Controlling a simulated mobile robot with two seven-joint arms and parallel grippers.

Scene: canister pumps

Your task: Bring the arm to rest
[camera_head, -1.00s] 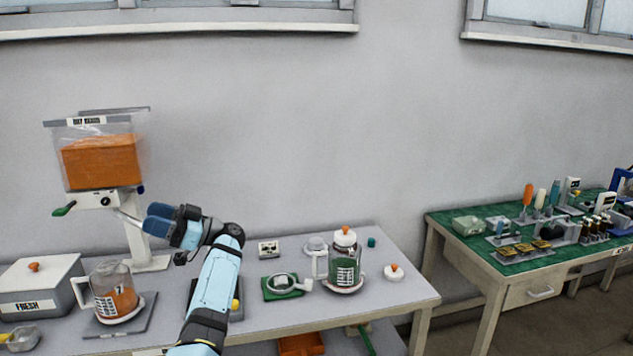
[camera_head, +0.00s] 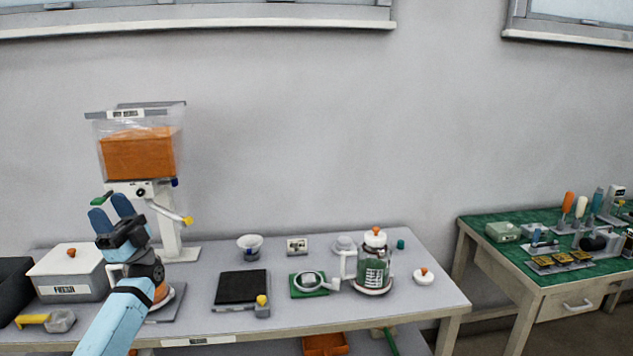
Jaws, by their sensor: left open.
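My left arm comes up from the lower left. Its gripper (camera_head: 112,214) points upward with two blue fingers apart, open and empty. It is in front of the dispenser (camera_head: 140,158), which has a clear hopper of orange material on a white stand. The arm partly hides a jar with orange contents (camera_head: 161,291) on a grey pad. My right gripper is not in view.
The table (camera_head: 290,318) also holds a white box marked FRESH (camera_head: 68,290), a black-topped scale (camera_head: 240,288), a small bowl (camera_head: 250,245), a green mat (camera_head: 309,293) and a glass canister (camera_head: 374,270). A green-topped bench (camera_head: 520,262) stands at right.

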